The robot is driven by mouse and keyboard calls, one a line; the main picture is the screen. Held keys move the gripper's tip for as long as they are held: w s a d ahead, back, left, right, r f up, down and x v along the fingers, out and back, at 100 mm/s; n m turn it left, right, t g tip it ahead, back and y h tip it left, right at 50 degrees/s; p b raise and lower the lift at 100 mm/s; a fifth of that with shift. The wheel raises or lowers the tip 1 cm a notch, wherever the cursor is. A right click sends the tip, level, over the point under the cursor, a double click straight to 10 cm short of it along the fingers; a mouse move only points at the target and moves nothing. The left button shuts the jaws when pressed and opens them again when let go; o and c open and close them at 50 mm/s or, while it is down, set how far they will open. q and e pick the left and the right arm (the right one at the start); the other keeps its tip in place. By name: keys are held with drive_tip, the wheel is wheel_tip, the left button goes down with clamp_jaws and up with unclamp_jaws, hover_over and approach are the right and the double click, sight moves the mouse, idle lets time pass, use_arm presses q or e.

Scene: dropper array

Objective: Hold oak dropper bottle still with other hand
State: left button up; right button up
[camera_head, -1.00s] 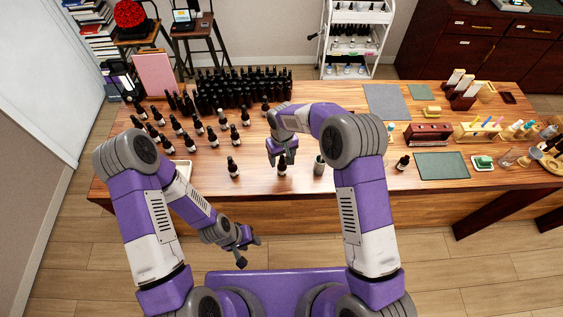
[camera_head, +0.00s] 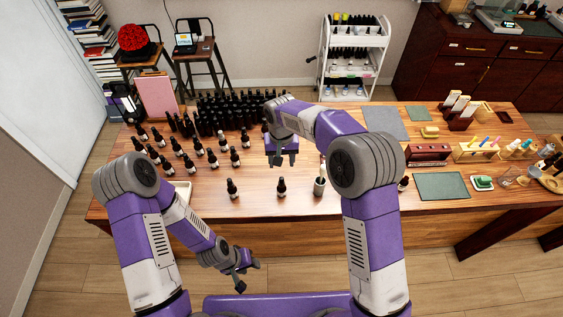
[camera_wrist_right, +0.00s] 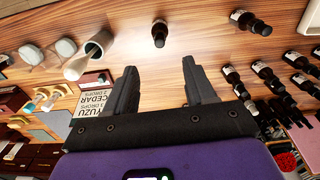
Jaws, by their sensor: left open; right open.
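Small dark dropper bottles stand on the wooden table; their labels are too small to read, so I cannot tell which is oak. One bottle (camera_head: 281,187) stands alone near the front edge, and it shows in the right wrist view (camera_wrist_right: 159,34) beyond the fingertips. Another bottle (camera_head: 232,188) stands to its left. My right gripper (camera_head: 284,160) is open and empty, behind and above the middle bottle, not touching it; its spread fingers fill the middle of the right wrist view (camera_wrist_right: 157,68). My left gripper (camera_head: 248,275) is open and empty, in front of the table edge.
A grey cup (camera_head: 320,187) stands right of the middle bottle, with something thin sticking up. Several loose bottles stand left, with a dense bottle group (camera_head: 225,113) behind. A green mat (camera_head: 441,186) lies right.

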sight(282, 178)
wheel_tip(282, 178, down, 11)
drive_tip(key=shift+f, duration=0.2)
drive_tip(key=shift+c, duration=0.3)
